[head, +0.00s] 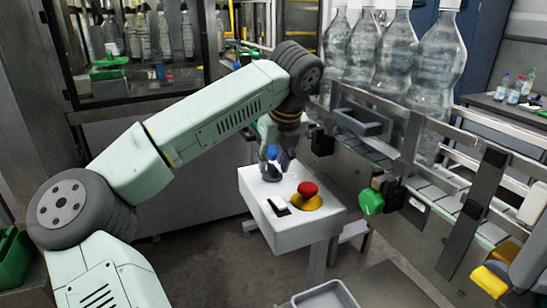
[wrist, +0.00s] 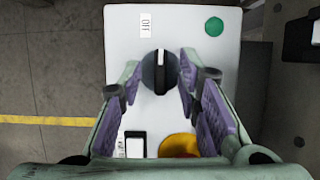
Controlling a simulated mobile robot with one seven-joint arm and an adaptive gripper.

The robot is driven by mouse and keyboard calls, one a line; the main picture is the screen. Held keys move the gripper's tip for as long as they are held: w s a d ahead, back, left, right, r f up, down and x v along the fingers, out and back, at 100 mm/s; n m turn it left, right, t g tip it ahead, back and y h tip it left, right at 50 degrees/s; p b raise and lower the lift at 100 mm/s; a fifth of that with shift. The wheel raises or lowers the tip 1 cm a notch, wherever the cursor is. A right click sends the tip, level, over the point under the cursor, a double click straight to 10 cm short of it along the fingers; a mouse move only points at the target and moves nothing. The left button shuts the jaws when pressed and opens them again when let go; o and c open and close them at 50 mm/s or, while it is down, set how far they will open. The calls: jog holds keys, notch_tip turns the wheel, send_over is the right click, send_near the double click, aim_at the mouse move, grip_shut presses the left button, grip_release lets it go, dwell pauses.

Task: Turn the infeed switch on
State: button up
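The white control box (head: 292,236) stands on a post in the middle of the head view, and its top (wrist: 120,50) fills the middle of the wrist view. A round black rotary knob (wrist: 160,80) sits on it; its white pointer line points up in the wrist view, close to a label (wrist: 146,25) reading OFF. My gripper (wrist: 161,72) is open above the box, with the knob between its purple-padded fingers and a small gap showing on both sides. In the head view my gripper (head: 275,162) is over the box's far left part and hides the knob.
A red mushroom button (head: 308,189) on a yellow base and a black-and-white rocker switch (head: 278,207) share the box top. A green round spot (wrist: 214,27) is near its upper right corner. A conveyor (head: 390,150) with large bottles (head: 395,60) runs close on the right.

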jog(key=shift+w+f, duration=0.1)
jog(key=shift+f, duration=0.15)
grip_shut()
dwell(0.4)
